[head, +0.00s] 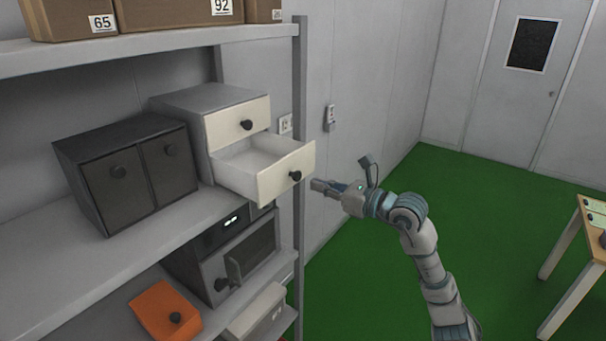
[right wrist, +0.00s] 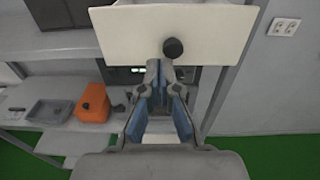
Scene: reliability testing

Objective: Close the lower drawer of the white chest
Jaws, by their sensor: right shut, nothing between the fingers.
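The white chest (head: 183,99) stands on the middle shelf in the head view. Its upper drawer (head: 237,122) is shut and has a black knob. Its lower drawer (head: 290,172) is pulled out, with its empty inside showing and a black knob on its front. My right gripper (head: 317,186) is shut and empty, just right of the lower drawer's front and apart from it. In the right wrist view the drawer front (right wrist: 130,36) fills the top, with its knob (right wrist: 173,48) beyond the fingertips. My left gripper does not show.
A dark two-door box (head: 125,170) stands left of the chest. Below are a grey oven-like box (head: 230,250) and an orange box (head: 163,310). The shelf post (head: 299,90) rises behind the open drawer. Green floor (head: 380,290) lies open to the right, with a wooden table (head: 580,250) beyond.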

